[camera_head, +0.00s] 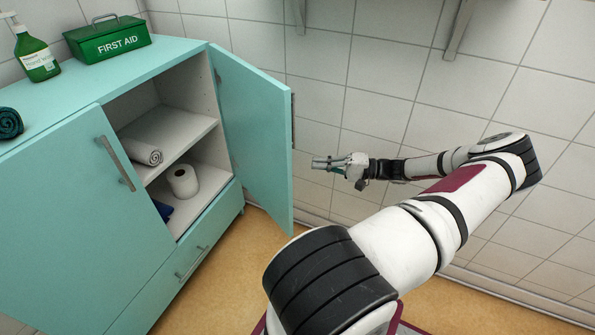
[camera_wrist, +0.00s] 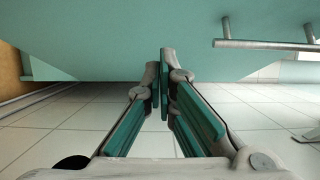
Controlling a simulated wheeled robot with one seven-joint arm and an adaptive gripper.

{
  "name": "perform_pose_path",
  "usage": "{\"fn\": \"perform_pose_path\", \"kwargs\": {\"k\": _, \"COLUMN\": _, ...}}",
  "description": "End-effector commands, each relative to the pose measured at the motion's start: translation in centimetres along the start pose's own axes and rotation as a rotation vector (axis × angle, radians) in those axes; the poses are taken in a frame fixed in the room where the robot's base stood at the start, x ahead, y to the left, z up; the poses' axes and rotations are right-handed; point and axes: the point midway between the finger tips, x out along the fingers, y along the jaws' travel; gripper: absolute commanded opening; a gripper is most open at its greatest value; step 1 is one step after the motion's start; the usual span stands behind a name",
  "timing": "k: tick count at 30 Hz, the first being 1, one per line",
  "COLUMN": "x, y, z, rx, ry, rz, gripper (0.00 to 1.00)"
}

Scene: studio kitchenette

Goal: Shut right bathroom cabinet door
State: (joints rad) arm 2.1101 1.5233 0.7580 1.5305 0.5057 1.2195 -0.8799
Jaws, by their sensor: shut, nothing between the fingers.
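The teal bathroom cabinet (camera_head: 62,215) stands at the left in the head view. Its right door (camera_head: 250,125) is swung open, showing the shelves inside. Its left door (camera_head: 70,190) is shut. My gripper (camera_head: 318,162) is to the right of the open door, on its outer side, with its fingers pointing toward it. In the wrist view the fingers (camera_wrist: 164,85) are together and empty, in front of the teal door panel (camera_wrist: 130,40). The door's metal handle (camera_wrist: 265,45) shows at the upper right there. I cannot tell whether the fingertips touch the door.
A rolled towel (camera_head: 142,151) and a paper roll (camera_head: 182,181) lie inside the cabinet. A green first aid box (camera_head: 108,40), a soap bottle (camera_head: 34,55) and a dark rolled towel (camera_head: 9,123) are on top. A tiled wall (camera_head: 385,85) stands behind my arm.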

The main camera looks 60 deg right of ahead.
Motion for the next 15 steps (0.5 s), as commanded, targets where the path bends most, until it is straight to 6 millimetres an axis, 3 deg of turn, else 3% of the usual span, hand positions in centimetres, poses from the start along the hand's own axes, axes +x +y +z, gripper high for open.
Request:
{"fn": "perform_pose_path", "kwargs": {"k": 5, "x": 3.6, "y": 0.1, "z": 0.1, "rx": 0.001, "ry": -0.004, "rz": -0.002, "gripper": 0.00}}
{"fn": "perform_pose_path", "kwargs": {"k": 15, "x": 6.1, "y": 0.1, "z": 2.6, "rx": 0.001, "ry": 0.000, "rz": 0.000, "gripper": 0.00}}
